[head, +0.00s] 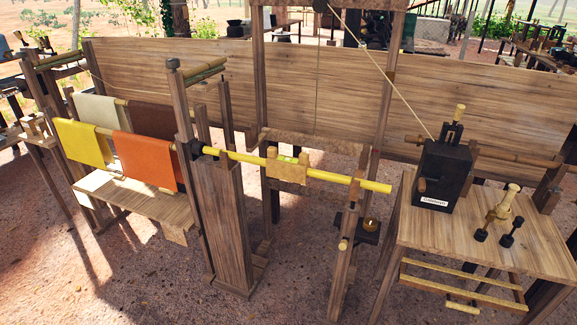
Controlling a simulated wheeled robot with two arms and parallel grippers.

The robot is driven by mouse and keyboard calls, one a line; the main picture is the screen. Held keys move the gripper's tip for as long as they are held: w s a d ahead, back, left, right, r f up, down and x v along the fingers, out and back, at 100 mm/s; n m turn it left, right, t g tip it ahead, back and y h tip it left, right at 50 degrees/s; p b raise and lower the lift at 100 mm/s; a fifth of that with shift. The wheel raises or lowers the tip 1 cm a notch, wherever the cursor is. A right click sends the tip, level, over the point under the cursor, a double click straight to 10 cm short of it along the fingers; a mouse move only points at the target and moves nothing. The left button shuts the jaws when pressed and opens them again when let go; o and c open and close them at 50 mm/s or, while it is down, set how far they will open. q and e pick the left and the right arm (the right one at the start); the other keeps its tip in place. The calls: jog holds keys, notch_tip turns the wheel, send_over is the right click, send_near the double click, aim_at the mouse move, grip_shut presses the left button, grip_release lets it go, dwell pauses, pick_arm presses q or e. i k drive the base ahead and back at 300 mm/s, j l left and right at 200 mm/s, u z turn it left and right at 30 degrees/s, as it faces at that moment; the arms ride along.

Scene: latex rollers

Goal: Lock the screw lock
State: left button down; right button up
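Neither of my grippers shows in the head view. I cannot tell for certain which part is the screw lock. A black clamp-like piece (196,149) sits on a wooden post at the left end of a long yellow rod (335,178). A dark box (443,176) with a white label stands upright on the wooden table at the right. A black fitting (452,133) with a yellow-tipped upright piece is on its top, and a small brown handle (422,185) is on its side. The yellow rod runs across the wooden frame through a light wooden block (287,169).
Yellow, cream, orange and brown sheets (150,158) hang on rails at the left. The wooden table (540,242) carries small black-and-yellow tools (500,213). A rope runs from the frame's top to the dark box. Open ground (150,285) lies in front at the left.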

aim_at(343, 245)
jog(key=i+j, duration=0.2)
jog(key=i, duration=0.3)
jog(key=i+j, duration=0.15)
jog(key=i, duration=0.35)
jog(key=i+j, duration=0.2)
jog(key=i, duration=0.3)
jog(key=z, duration=0.9)
jog(key=k+j+u, duration=0.15)
jog(key=k, duration=0.2)
jog(key=k+j+u, duration=0.15)
jog(key=k, duration=0.2)
jog(key=i, duration=0.4)
